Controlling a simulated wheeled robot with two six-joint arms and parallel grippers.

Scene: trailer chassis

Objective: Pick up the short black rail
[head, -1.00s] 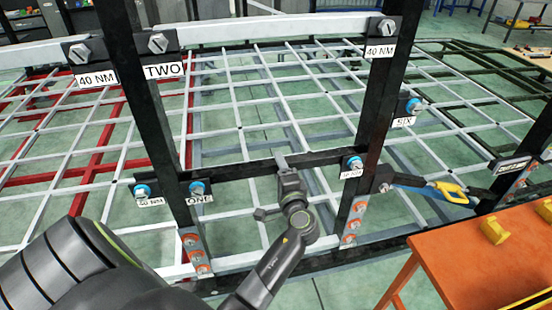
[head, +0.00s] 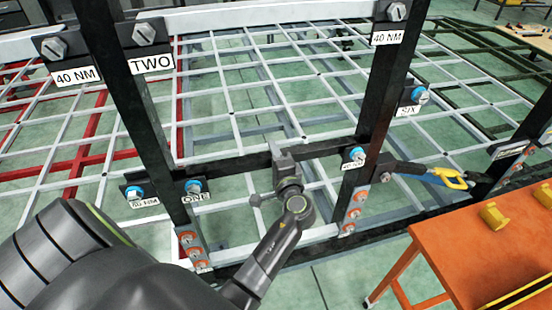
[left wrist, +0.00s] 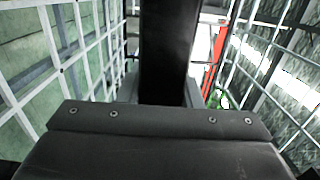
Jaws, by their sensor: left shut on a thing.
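The short black rail (head: 238,165) spans level between two black uprights of the chassis, with its ends close to brackets with blue-ringed bolts. My left gripper (head: 286,158) is shut on the middle of the rail from the front. In the left wrist view the rail (left wrist: 168,50) runs straight away from the gripper body, and the fingertips are hidden. I cannot tell whether the rail's ends touch the uprights. My right gripper is out of view.
The left upright (head: 130,110) and right upright (head: 386,90) stand close on both sides of my arm. A white grid frame (head: 232,100) lies behind. An orange table (head: 470,245) with yellow items stands at right. A blue-and-yellow tool (head: 440,176) juts out near the right upright.

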